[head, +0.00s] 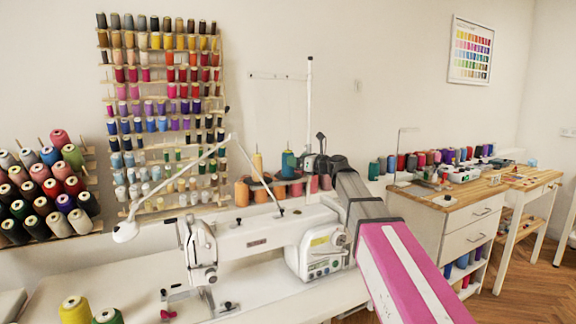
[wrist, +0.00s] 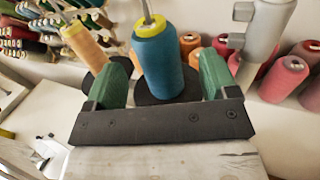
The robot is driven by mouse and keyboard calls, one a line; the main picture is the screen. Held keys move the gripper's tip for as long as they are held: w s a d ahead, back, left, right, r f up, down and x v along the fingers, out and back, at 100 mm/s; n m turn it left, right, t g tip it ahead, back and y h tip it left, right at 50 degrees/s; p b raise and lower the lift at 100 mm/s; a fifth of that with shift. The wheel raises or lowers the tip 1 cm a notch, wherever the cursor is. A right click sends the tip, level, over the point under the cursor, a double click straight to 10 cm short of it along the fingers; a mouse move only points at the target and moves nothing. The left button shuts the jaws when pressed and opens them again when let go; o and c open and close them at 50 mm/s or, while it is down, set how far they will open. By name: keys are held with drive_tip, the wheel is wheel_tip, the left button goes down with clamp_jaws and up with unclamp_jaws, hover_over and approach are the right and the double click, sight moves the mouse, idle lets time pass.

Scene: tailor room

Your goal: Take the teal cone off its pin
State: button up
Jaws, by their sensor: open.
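The teal cone (wrist: 160,68) stands upright on a dark round base in the wrist view, with its pin (wrist: 148,10) rising out of the yellow-rimmed top. It also shows in the head view (head: 287,163), behind the sewing machine. My gripper (wrist: 163,60) is open, with one green finger on each side of the cone's picture outline. The fingers look apart from the cone, and I cannot tell how far the cone lies beyond the fingertips. In the head view my arm hides part of the gripper.
A yellow-orange cone (wrist: 86,46) stands just left of the teal cone. A white post (wrist: 262,35) with a clamp rises close at the right. The white sewing machine (head: 260,235) is in front of the stand.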

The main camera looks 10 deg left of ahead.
drive_tip(key=shift+x, duration=2.7)
drive_tip(key=shift+s+f, duration=0.1)
drive_tip(key=shift+s, duration=0.1)
drive_tip(key=c, duration=1)
